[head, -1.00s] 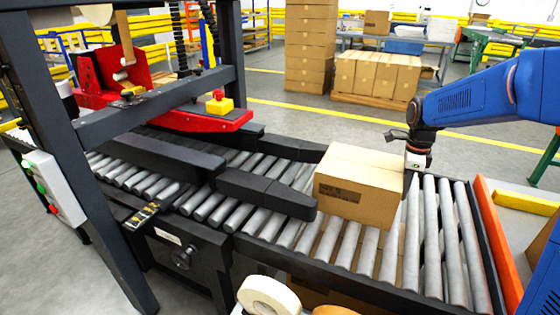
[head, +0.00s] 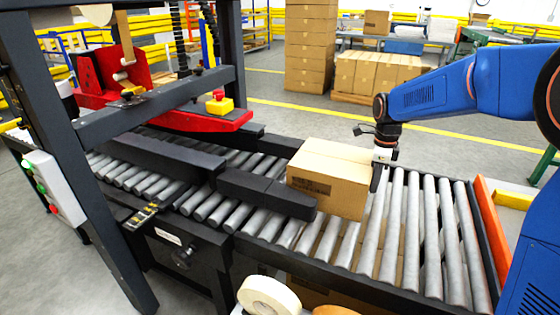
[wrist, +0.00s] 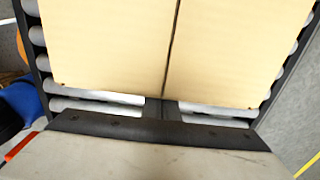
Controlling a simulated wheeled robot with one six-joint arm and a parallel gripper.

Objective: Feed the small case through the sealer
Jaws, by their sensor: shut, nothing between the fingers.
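The small case (head: 330,180) is a closed brown carton with a dark printed label on its near side. It sits on the infeed rollers at the mouth between the black side guides (head: 266,192) of the sealer (head: 205,118). My gripper (head: 377,182) is shut and empty at the case's right end, pointing down; it appears to be against that face. In the wrist view the case top (wrist: 110,45) with its centre seam fills the upper part, and my gripper (wrist: 163,115) shows at the case's near edge.
Bare rollers (head: 430,230) lie right of the case, ending at an orange end bar (head: 492,228). A red sealing head with a yellow button (head: 219,104) stands over the rollers farther left. A tape roll (head: 268,296) is at the near edge. Stacked cartons (head: 311,45) stand behind.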

